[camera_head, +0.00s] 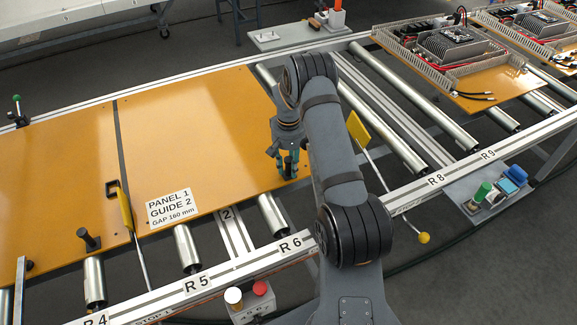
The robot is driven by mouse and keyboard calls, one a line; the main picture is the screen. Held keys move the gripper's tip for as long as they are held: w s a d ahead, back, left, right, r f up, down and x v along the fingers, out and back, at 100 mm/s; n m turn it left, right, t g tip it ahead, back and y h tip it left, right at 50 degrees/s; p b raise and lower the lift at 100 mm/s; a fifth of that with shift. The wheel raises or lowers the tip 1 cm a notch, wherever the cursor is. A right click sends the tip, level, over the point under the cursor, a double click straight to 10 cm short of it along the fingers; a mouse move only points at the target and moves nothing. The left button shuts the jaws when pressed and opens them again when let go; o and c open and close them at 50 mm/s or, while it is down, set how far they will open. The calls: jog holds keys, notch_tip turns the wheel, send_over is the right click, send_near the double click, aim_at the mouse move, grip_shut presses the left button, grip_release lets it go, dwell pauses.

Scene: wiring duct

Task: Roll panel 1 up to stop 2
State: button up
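Panel 1 (190,130) is an orange-brown board lying flat on the rollers, with a white label (173,208) reading PANEL 1, GUIDE 2, GAP 160 mm. A yellow stop paddle (358,131) stands beyond its right edge, with a clear gap between; its rod runs to a yellow ball (424,238) at the front rail. Its stop number is not readable. My gripper (287,168) points down at the panel's right end, its teal fingers beside a small dark upright peg. I cannot tell whether the fingers grip the peg. My arm hides part of the right edge.
Another orange board (60,165) lies to the left, with a black knob (88,239) and a second yellow paddle (126,207) near the seam. Bare rollers (400,142) lie right of the stop. Boards with components (455,50) occupy the far right. A button box (250,300) stands in front.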

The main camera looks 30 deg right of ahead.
jog(key=c, duration=0.6)
grip_shut()
jog(key=shift+d, duration=0.1)
